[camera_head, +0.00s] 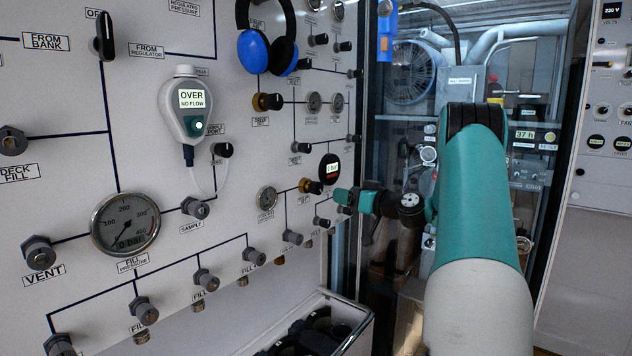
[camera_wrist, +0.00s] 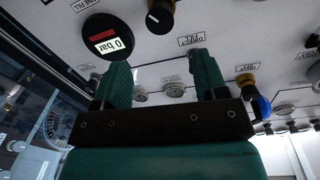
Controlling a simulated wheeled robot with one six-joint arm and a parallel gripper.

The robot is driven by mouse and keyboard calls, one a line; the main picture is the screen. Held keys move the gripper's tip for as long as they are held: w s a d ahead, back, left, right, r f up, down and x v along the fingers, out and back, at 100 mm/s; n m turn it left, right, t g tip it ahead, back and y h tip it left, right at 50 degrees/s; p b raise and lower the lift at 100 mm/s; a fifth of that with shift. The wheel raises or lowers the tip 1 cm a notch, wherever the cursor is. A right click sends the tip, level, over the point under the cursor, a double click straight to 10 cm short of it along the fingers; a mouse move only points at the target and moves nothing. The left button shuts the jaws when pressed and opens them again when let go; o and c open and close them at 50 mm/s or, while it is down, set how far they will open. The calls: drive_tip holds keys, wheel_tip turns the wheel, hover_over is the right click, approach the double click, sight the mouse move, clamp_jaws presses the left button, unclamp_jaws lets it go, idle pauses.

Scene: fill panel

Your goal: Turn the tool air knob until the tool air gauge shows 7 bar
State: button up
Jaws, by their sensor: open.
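A round black gauge with a red band reads 0 bar on the right part of the panel (camera_head: 329,168); it also shows in the wrist view (camera_wrist: 107,38). A knob with a brass collar and black cap (camera_head: 311,186) sits just below left of it, and shows beside it in the wrist view (camera_wrist: 160,17). Their labels are too small to read surely as tool air. My gripper (camera_head: 340,197) is open and empty, near the panel, to the right of this knob. In the wrist view, the fingers (camera_wrist: 161,80) are apart and the knob lies beyond them, not between them.
Another brass-collared knob (camera_head: 266,101) and blue ear defenders (camera_head: 268,45) are higher on the panel. Several small black knobs surround the area. An open bin (camera_head: 345,345) stands below. A glass-fronted cabinet (camera_head: 480,60) is behind my arm.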

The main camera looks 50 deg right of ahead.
sight(320, 187)
drive_tip(key=w+p, duration=0.4)
drive_tip(key=w, duration=0.6)
drive_tip(key=shift+w+r, duration=0.15)
drive_tip(key=shift+w, duration=0.65)
drive_tip(key=c, duration=0.9)
drive_tip(key=shift+f+m+b, duration=0.2)
drive_tip(key=shift+m+b, duration=0.25)
drive_tip(key=shift+m, duration=0.45)
drive_tip(key=m, duration=0.3)
drive_tip(key=o, duration=0.9)
